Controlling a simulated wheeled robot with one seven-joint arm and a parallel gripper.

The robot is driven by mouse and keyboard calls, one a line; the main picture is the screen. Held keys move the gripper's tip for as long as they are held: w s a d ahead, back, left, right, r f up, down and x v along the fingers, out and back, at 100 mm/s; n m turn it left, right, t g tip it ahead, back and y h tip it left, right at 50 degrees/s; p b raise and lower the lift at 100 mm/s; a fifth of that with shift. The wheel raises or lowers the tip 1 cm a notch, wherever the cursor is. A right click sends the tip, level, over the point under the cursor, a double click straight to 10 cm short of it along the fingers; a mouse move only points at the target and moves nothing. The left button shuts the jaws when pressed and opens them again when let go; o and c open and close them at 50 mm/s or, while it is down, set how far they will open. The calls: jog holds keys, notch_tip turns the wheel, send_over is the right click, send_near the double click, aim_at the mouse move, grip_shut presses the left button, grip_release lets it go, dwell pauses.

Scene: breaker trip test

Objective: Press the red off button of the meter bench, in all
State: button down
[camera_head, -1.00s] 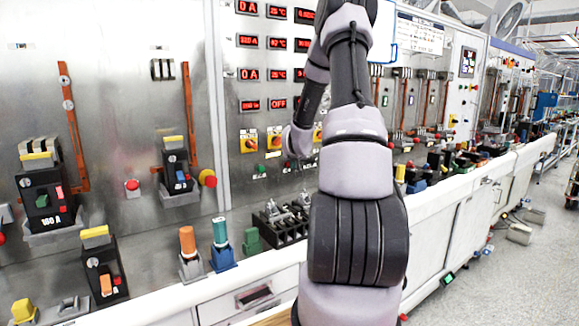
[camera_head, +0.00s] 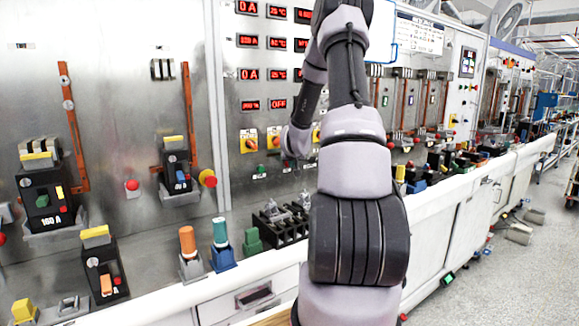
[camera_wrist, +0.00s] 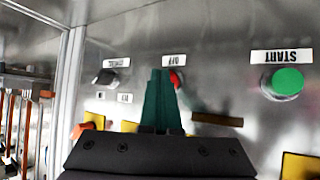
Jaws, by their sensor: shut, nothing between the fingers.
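In the wrist view, which is upside down, a small red button (camera_wrist: 177,80) sits on the grey metal panel beside a white OFF label (camera_wrist: 181,60). My gripper (camera_wrist: 162,73) is shut and empty, its dark green fingers pointing at the panel. The fingertips overlap the left edge of the red button in the picture and partly hide it. I cannot tell whether they touch it. In the head view, my arm hides the gripper and the red OFF button. The panel's red displays (camera_head: 279,104) include one reading OFF and others reading 0 A.
A green button (camera_wrist: 286,82) under a START label lies to the right in the wrist view. A dark knob (camera_wrist: 106,77) is to the left. In the head view, yellow-plated rotary switches (camera_head: 249,141) and breakers (camera_head: 42,190) stand left of my arm.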

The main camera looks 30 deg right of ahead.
dwell(0.4)
jog(key=shift+s+d, duration=0.1)
jog(key=shift+s, duration=0.75)
jog(key=shift+s+d, duration=0.15)
jog(key=shift+s, duration=2.35)
jog(key=s+a+r+n+y, duration=0.15)
jog(key=s+a+r, duration=0.25)
jog(key=a+r, duration=0.4)
jog(key=s+a+r+m+y, duration=0.15)
jog(key=s+a+r, duration=0.25)
jog(key=a+r, duration=0.4)
jog(key=s+a+r+g+y, duration=0.1)
jog(key=s+a+r+y, duration=0.1)
jog(key=s+a, duration=0.5)
jog(key=s+a+r+n+g+y, duration=0.1)
jog(key=s+a+r, duration=0.4)
jog(key=s, duration=1)
jog(key=shift+s+a+y, duration=0.2)
jog(key=shift+a+y, duration=0.3)
jog(key=shift+a, duration=0.5)
